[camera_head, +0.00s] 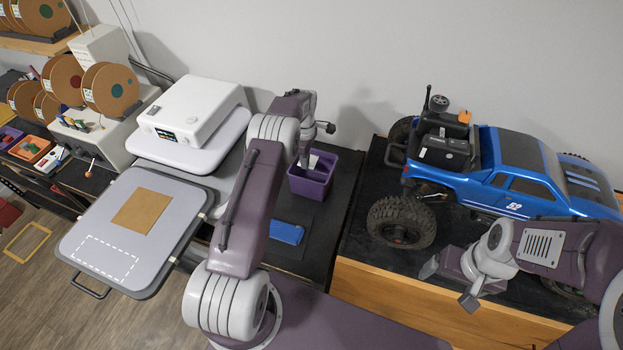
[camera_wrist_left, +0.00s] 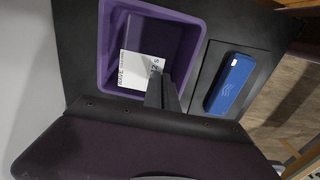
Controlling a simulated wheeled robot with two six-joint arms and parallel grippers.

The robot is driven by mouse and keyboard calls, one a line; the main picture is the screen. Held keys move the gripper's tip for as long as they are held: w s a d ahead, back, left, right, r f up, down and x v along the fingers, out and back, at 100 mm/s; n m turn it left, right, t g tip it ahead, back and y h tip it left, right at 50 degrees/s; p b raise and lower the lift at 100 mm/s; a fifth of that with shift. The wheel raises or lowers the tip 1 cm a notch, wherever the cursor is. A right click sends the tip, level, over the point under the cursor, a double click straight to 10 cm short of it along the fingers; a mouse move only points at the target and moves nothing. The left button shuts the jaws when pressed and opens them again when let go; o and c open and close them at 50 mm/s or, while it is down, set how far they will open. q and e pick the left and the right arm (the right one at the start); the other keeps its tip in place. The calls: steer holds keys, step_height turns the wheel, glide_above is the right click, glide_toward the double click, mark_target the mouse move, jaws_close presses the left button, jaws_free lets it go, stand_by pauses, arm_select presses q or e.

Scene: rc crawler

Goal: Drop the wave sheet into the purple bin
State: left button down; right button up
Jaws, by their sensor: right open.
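The purple bin (camera_head: 318,190) stands on the dark bench top behind my left arm; it also shows in the left wrist view (camera_wrist_left: 202,50). The white wave sheet (camera_wrist_left: 132,70), printed with dark lettering, shows within the bin's opening in the wrist view. A small white part of it (camera_head: 312,161) shows in the head view. My left gripper (camera_wrist_left: 163,80) points down over the bin, its fingers close together and apparently shut on the sheet's edge. The fingers hide part of the sheet. My right gripper (camera_head: 449,284) is open and empty, in front of the blue truck.
A blue case with a wave mark (camera_head: 287,232) lies on the bench near the bin. The blue crawler truck (camera_head: 530,175) stands on a black-topped wooden bench at right. A white press (camera_head: 192,115) and a grey tray with a brown sheet (camera_head: 180,240) are at left.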

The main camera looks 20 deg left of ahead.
arm_select(q)
steer(key=c, duration=2)
jaws_free()
steer(key=shift+w+d, duration=0.1)
steer(key=shift+c, duration=0.2)
steer(key=o, duration=0.4)
steer(key=shift+o, duration=0.2)
steer(key=shift+r, duration=0.1)
step_height(320, 180, up, 8)
steer(key=b, duration=0.3)
steer(key=shift+r, duration=0.5)
